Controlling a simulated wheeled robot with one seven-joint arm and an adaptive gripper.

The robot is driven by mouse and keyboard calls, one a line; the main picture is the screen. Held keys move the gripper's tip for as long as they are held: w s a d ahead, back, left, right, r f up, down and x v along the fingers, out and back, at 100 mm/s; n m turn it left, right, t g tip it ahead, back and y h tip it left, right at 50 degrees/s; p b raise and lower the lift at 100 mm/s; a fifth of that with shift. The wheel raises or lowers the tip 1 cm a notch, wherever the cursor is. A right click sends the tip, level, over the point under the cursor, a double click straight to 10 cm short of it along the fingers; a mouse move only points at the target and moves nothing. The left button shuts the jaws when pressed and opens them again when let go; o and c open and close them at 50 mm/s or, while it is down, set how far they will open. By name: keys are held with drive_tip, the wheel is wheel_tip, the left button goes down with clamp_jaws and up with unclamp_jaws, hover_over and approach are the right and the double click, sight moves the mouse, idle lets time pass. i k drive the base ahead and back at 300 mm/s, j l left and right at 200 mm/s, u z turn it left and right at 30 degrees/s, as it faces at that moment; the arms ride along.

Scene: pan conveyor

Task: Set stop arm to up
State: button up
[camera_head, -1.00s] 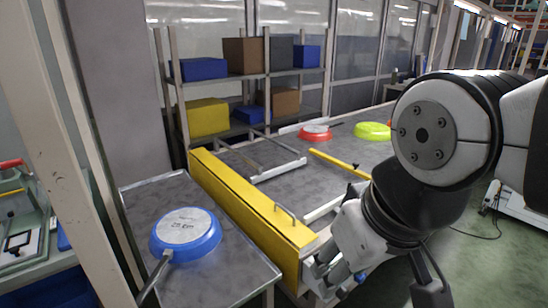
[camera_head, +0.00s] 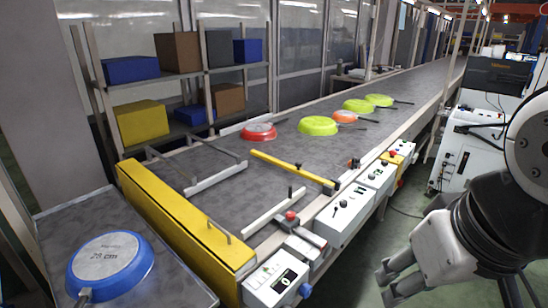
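A yellow bar (camera_head: 290,167), which looks like the stop arm, lies low and level across the conveyor belt (camera_head: 225,172), its right end at the belt's near rail. White control boxes stand along that rail. One (camera_head: 342,214) has small black knobs or levers, and another (camera_head: 376,176) sits just beyond it. A near box (camera_head: 270,284) has a small display and a blue knob. My gripper (camera_head: 388,283) is at the lower right, in front of the conveyor and apart from the boxes. Its fingers look spread, with nothing between them.
Red (camera_head: 259,132), green (camera_head: 318,126) and orange (camera_head: 345,117) pans sit on the belt beyond the bar. A yellow guard (camera_head: 180,215) closes the belt's near end. A blue pan (camera_head: 110,266) lies on a side table. A white machine (camera_head: 470,150) stands at right, beyond open floor.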

sight(311, 177)
drive_tip(key=i+l+z, duration=0.15)
drive_tip(key=i+l, duration=0.15)
drive_tip(key=i, duration=0.15)
drive_tip(key=i+l+z, duration=0.15)
drive_tip(key=i+l, duration=0.15)
drive_tip(key=i, duration=0.2)
